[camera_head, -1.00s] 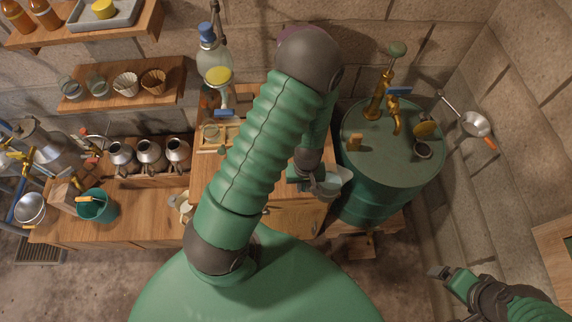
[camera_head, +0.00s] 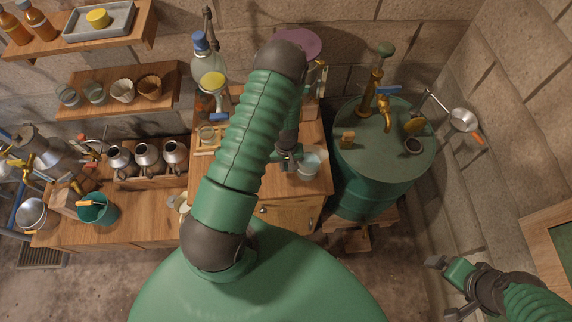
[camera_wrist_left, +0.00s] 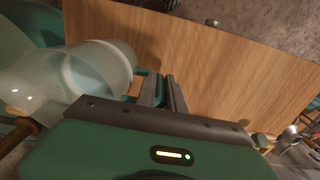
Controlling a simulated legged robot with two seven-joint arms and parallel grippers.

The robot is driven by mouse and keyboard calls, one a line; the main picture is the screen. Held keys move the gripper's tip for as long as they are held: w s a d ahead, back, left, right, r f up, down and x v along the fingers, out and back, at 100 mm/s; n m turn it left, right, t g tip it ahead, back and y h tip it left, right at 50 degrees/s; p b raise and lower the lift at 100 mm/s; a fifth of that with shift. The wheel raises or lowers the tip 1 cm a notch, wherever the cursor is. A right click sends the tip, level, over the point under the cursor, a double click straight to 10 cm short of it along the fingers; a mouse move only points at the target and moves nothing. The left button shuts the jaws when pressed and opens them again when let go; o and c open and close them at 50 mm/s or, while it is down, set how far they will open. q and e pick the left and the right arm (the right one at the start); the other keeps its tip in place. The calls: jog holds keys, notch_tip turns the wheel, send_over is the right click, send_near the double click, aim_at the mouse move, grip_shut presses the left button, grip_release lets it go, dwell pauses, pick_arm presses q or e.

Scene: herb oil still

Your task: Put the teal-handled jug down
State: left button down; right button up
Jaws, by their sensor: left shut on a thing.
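The teal-handled jug (camera_head: 311,164) is a pale translucent vessel over the right part of the wooden cabinet top (camera_head: 316,187). My left gripper (camera_head: 291,158) is at its left side, shut on its handle. In the left wrist view, the jug body (camera_wrist_left: 88,72) lies left of the fingers (camera_wrist_left: 165,92), and a bit of teal handle shows at them. Whether the jug's base touches the wood cannot be told. My right gripper (camera_head: 446,286) is at the lower right, empty, with its fingers apart.
A green drum (camera_head: 375,165) with brass taps stands right of the cabinet. A glass bottle with a blue cap (camera_head: 202,62) and a small jar (camera_head: 208,135) stand at the cabinet's left back. Several metal pots (camera_head: 147,153) and a teal bucket (camera_head: 98,210) are further left.

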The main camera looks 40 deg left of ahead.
pick_arm(q)
jog(key=c, duration=1.5)
grip_release()
jog(key=shift+o, duration=0.2)
jog(key=shift+r, duration=0.1)
jog(key=shift+r, duration=0.3)
notch_tip(320, 180, up, 12)
jog(key=d+b, duration=0.1)
jog(key=b, duration=0.1)
jog(key=s+d+r+m+t, duration=0.2)
jog(key=s+d+r+m, duration=0.2)
jog(key=d+r+m, duration=0.5)
jog(key=shift+d+r+m+t, duration=0.35)
jog(key=shift+d+r, duration=1.55)
jog(key=shift+d, duration=0.95)
